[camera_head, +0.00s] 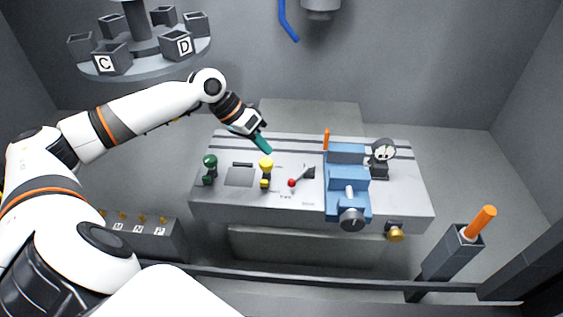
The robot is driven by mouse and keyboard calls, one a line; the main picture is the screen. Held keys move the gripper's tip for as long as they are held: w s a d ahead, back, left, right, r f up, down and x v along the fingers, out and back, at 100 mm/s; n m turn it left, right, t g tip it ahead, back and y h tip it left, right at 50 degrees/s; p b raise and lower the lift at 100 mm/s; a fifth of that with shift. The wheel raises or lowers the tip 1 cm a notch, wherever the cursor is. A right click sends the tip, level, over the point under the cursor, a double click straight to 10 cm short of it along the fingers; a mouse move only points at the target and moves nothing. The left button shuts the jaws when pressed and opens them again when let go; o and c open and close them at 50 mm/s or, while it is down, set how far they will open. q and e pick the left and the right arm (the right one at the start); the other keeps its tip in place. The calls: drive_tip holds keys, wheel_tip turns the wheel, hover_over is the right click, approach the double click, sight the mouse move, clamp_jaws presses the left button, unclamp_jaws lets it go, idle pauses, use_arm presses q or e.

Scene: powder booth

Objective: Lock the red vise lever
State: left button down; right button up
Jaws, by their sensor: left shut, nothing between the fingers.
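A short dark lever with a red ball end (291,183) lies low on the grey bench (405,200), left of the blue vise (346,180). Its ball points down and left; its dark base is up and right. The vise has a pale bar on top and a dark round knob at its front. My left gripper (263,144) reaches in from the left with its teal fingers together and empty. It is above the back part of the bench, up and left of the red ball and apart from it. My right gripper is out of view.
A yellow knob (266,165) stands just below my left fingers, with a green knob (210,162) further left. A gauge (382,150) and an orange rod (326,139) are near the vise. A lettered carousel (145,64) is at upper left; a grey holder (452,252) stands at right.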

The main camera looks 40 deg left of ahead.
sight(301, 174)
use_arm(q)
drive_tip(key=p+x, duration=0.2)
drive_tip(key=x, duration=0.7)
drive_tip(key=shift+w, duration=0.1)
drive_tip(key=shift+w+d+f+p, duration=0.15)
drive_tip(key=shift+f+p, duration=0.15)
drive_tip(key=shift+f, duration=0.2)
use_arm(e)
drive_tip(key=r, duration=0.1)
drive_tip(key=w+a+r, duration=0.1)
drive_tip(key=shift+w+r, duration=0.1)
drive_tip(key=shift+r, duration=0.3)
